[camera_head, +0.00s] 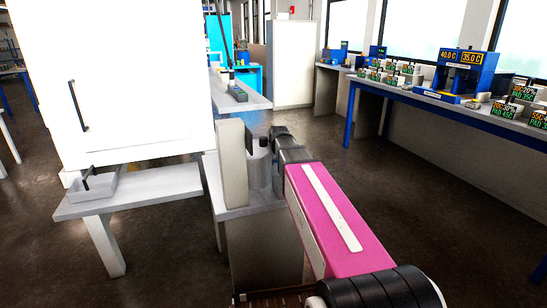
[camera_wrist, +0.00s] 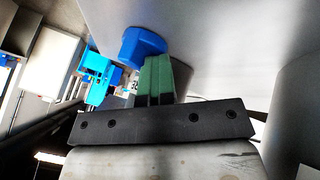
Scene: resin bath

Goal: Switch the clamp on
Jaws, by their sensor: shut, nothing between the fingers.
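In the wrist view, my gripper (camera_wrist: 157,72) shows as green fingers closed together, with nothing between them. A round blue knob-like part (camera_wrist: 142,44) sits on a pale grey surface just beyond the fingertips, slightly left of them. I cannot tell whether the fingertips touch it. No part is clearly recognisable as the clamp, and I cannot tell whether the blue part is its switch. In the head view, my pink arm reaches forward to a grey cylindrical body (camera_head: 259,164) beside a pale upright block (camera_head: 232,164); my fingers are hidden there.
A large white cabinet (camera_head: 110,75) stands at the left above a grey bench (camera_head: 150,192) with a small tray (camera_head: 92,186). A long bench (camera_head: 440,105) at the right carries blue machines (camera_head: 465,70) and several small displays. The floor between is clear.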

